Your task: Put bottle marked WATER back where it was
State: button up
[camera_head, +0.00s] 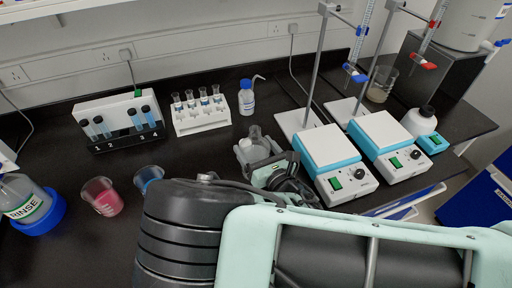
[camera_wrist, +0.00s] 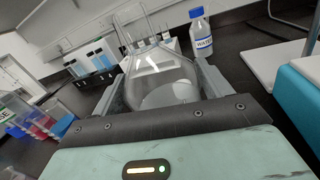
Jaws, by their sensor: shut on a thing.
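The bottle marked WATER (camera_head: 246,98) stands upright on the black bench, with a blue cap and a curved spout tube pointing right. My arm hides part of the bench in front.
Left of the bottle are a white rack (camera_head: 201,116) with several vials and a tube stand (camera_head: 119,121). Two hotplates (camera_head: 328,149) with stands are close on the right. Red (camera_head: 102,196) and blue (camera_head: 148,178) beakers and a RINSE bottle (camera_head: 25,200) are at left.

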jog(key=shift+f, duration=0.1)
jog(key=o, duration=2)
jog(key=shift+o, duration=0.2)
jog(key=shift+s+d, duration=0.1)
jog(key=shift+s, duration=0.15)
jog(key=b+v, duration=0.3)
jog(key=v, duration=0.8)
jog(key=shift+s+r+b, duration=0.2)
jog(key=shift+s+b, duration=0.05)
jog(key=shift+b, duration=0.05)
